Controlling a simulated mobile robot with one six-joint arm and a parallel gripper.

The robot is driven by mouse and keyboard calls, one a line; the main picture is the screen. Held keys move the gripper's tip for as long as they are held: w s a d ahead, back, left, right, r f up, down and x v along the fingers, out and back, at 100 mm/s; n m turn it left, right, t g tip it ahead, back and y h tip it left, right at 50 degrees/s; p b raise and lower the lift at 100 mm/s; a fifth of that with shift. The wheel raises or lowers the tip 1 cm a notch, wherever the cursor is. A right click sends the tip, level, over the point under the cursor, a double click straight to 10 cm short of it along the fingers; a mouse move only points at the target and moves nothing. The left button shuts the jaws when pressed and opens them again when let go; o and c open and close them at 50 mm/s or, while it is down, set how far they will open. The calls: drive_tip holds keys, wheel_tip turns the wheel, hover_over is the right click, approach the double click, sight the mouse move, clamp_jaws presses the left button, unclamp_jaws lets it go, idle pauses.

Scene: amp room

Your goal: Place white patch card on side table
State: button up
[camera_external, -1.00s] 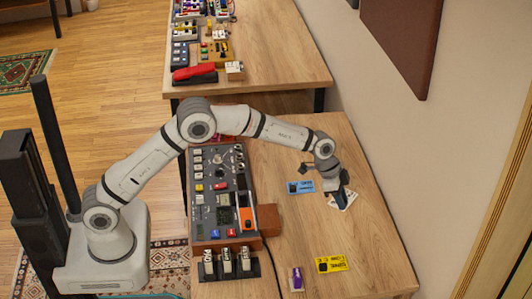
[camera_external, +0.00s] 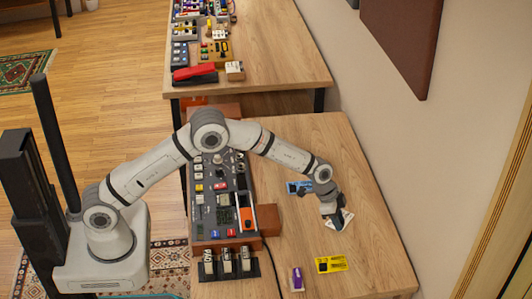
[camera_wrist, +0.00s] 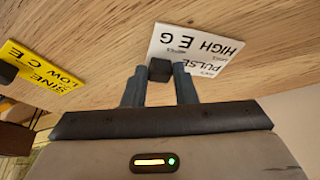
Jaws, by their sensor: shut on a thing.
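The white patch card (camera_external: 345,219) is at my gripper, over the right part of the near wooden table (camera_external: 371,262). In the wrist view the white card (camera_wrist: 186,42) shows black print reading "PULSE" and "HIGH E G". My gripper (camera_external: 332,217) is shut on the black block of the card. In the wrist view the fingertips (camera_wrist: 160,72) stand on either side of this block. I cannot tell whether the card touches the tabletop or is a little above it. I cannot tell which table is the side table.
A yellow card (camera_external: 331,264) and a blue card (camera_external: 299,187) lie on the near table. A purple-topped block (camera_external: 297,279) is at its front. A grey control panel (camera_external: 222,212) stands at left. The far table (camera_external: 276,58) holds more gear, with bare wood at right.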

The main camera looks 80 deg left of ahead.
drive_tip(key=o, duration=1)
drive_tip(key=shift+c, duration=0.2)
